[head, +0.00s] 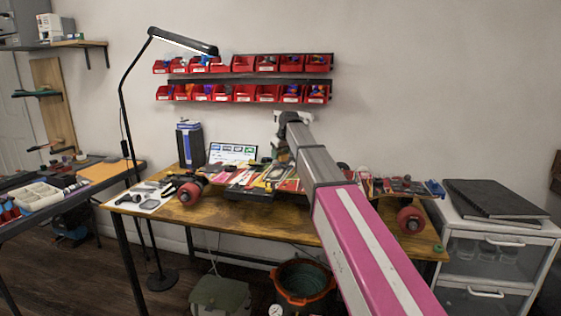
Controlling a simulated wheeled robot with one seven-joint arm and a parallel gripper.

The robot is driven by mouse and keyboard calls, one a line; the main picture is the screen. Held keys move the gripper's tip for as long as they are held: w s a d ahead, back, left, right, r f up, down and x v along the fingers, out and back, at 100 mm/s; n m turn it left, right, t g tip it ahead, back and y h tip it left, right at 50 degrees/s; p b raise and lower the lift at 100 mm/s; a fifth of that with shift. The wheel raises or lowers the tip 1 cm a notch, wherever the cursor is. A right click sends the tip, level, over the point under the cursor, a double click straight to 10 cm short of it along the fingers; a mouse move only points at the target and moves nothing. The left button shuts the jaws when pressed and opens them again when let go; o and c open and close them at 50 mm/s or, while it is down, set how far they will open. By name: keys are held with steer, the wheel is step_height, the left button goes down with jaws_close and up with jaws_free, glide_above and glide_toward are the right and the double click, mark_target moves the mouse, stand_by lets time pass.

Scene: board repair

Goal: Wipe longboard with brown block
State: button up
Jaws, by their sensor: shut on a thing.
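The longboard (240,178) lies across the wooden workbench, a colourful patterned deck with red wheels at both ends. My arm crosses in front of its middle and right part and hides some of it. My gripper (280,160) is at the far end of the arm, pointing down at the middle of the deck. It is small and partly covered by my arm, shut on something. I cannot clearly make out the brown block at the fingers, nor whether it touches the deck.
A desk lamp (183,41) stands at the left of the workbench (262,221). A blue-and-dark canister (189,145) and a sheet with tools (147,196) are on the bench. Red bins (241,93) hang behind. A white drawer cabinet (495,250) stands at the right.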

steer(key=shift+r, duration=1.95)
steer(key=shift+s, duration=0.1)
